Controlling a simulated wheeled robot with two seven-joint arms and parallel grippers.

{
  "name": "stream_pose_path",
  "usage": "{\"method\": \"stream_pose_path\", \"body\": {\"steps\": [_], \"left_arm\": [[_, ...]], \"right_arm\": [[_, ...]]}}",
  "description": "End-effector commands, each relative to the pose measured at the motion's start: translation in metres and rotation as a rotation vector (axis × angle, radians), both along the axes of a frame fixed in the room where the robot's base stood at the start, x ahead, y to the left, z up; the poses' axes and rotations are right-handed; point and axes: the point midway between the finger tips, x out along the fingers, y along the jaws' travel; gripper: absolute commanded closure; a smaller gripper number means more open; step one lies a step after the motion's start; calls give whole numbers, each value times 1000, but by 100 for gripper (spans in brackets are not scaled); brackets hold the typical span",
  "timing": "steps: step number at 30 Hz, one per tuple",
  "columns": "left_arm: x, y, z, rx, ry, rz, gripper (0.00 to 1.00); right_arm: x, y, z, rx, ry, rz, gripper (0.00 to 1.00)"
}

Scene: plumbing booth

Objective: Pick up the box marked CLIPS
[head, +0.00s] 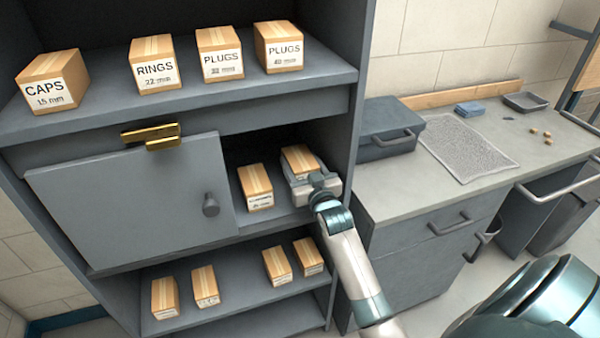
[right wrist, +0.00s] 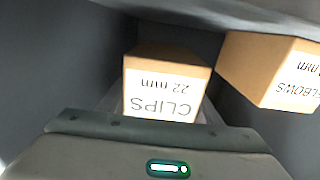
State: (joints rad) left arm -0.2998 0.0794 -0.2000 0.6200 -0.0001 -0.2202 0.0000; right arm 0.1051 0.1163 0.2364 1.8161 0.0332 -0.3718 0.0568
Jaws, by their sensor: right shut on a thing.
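The CLIPS box (right wrist: 165,88) is a small cardboard box with a white label reading CLIPS 22 mm, upside down in the right wrist view. In the head view the box (head: 298,157) is in the open right part of the middle cabinet compartment, its front mostly hidden by my gripper. My right gripper (head: 303,174) reaches in from the front and is shut on the CLIPS box, with a finger along each side. I cannot tell whether the box still touches the shelf. My left gripper is not in view.
The ELBOWS box (head: 256,188) stands close to the left of the CLIPS box. A sliding door (head: 130,205) covers the compartment's left part. The CAPS (head: 52,82), RINGS (head: 155,65) and two PLUGS boxes are on the shelf above. Several boxes stand below. A counter (head: 400,185) is to the right.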

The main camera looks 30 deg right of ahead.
Motion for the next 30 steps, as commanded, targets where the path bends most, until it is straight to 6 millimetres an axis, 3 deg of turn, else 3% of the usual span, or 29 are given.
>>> {"method": "stream_pose_path", "body": {"steps": [8, 12, 18, 24, 30], "left_arm": [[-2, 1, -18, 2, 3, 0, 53], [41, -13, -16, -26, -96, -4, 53], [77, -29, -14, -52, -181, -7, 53], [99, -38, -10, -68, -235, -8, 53], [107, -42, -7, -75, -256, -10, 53]], "right_arm": [[-60, 14, -6, 0, 1, 0, 73], [-95, 23, -6, 0, 0, 0, 73], [-138, 33, -5, 0, 0, 0, 73], [-165, 40, -4, 0, 1, 0, 73], [-174, 42, -2, 0, 1, 0, 73]]}}
